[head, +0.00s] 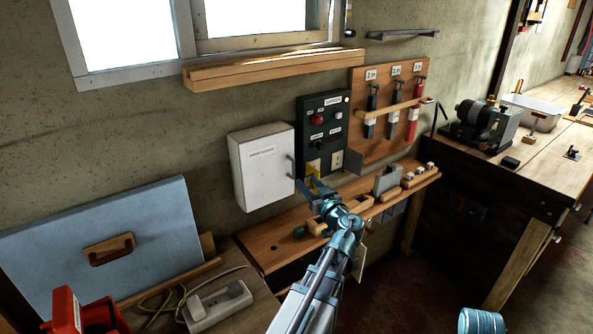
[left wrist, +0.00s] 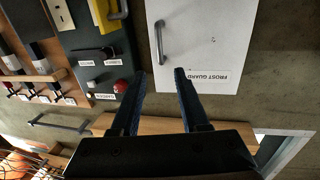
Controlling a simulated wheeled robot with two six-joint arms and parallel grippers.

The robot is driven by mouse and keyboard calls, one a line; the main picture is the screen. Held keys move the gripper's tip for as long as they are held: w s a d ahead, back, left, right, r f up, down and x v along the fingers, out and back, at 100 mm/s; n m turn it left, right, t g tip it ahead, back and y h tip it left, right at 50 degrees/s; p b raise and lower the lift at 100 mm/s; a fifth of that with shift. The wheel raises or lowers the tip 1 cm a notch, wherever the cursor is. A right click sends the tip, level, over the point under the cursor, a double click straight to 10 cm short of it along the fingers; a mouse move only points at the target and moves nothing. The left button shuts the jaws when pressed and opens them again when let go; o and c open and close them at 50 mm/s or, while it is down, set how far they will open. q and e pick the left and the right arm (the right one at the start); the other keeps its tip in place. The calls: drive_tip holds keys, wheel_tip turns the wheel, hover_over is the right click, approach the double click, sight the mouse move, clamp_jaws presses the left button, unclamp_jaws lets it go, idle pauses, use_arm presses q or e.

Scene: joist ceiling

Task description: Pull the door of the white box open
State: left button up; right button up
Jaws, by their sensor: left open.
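The white box (head: 262,170) hangs on the wall, and its door looks closed. A grey bar handle (head: 290,166) runs upright near the door's right edge. In the left wrist view, which is turned upside down, the white door (left wrist: 205,40) carries a "FROST GUARD" label, and the handle (left wrist: 160,42) lies just beyond the fingertips. My left gripper (head: 305,188) is open and empty, just right of and below the handle. In the left wrist view the two fingers (left wrist: 160,75) point at the handle, apart from it. My right gripper is not in view.
A dark green control panel (head: 324,122) with knobs and a yellow piece is right of the box. A wooden shelf (head: 285,245) with small parts lies below. A blue panel (head: 150,220) leans at left. A tool board (head: 392,90) hangs further right.

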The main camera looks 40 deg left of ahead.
sight(294, 167)
use_arm(q)
drive_tip(key=x, duration=0.9)
clamp_jaws()
idle(1.3)
